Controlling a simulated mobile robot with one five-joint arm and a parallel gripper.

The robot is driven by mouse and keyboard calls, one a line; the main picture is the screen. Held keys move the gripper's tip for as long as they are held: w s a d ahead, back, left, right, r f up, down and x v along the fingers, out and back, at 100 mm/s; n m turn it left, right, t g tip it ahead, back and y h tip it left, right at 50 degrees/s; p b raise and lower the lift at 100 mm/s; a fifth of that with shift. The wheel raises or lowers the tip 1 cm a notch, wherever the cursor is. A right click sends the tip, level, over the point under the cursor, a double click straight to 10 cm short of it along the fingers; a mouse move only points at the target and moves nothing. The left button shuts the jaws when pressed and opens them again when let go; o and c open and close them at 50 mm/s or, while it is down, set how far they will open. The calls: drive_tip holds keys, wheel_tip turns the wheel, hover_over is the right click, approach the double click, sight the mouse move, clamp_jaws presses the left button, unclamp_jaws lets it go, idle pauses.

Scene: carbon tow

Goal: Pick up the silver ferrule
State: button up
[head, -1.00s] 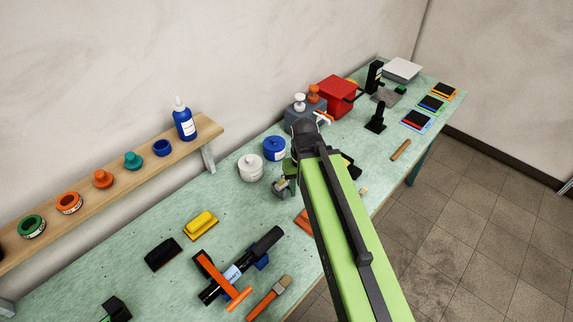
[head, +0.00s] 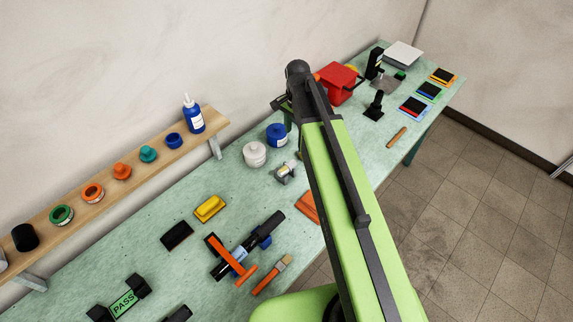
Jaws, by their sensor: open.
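A small grey metallic piece with a pale cylindrical part (head: 286,171) lies on the green bench, just left of my arm. It looks the most like the silver ferrule, but it is too small for me to be sure. My green arm with its dark joint rises through the middle of the head view and crosses the bench. A dark part and a bit of green link show beyond the upper arm. My gripper's fingers are hidden behind the arm, so I see no contact with anything.
A white jar (head: 255,154) and a blue jar (head: 277,135) stand close behind the grey piece. A yellow block (head: 209,208), a black-and-orange tool (head: 232,257) and a brush (head: 271,276) lie nearer. A red box (head: 337,83) stands farther back. A wooden shelf (head: 105,182) runs along the wall.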

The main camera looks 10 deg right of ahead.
drive_tip(key=b, duration=1.2)
hover_over(293, 161)
drive_tip(key=f, duration=1.2)
drive_tip(key=shift+s+d+f, duration=0.2)
drive_tip(key=shift+s+d, duration=0.05)
drive_tip(key=shift+s, duration=0.1)
drive_tip(key=f+b, duration=0.5)
drive_tip(key=shift+w+a+f, duration=0.15)
drive_tip(key=shift+w+a, duration=0.15)
drive_tip(key=shift+r, duration=0.2)
drive_tip(key=shift+c, duration=0.4)
clamp_jaws()
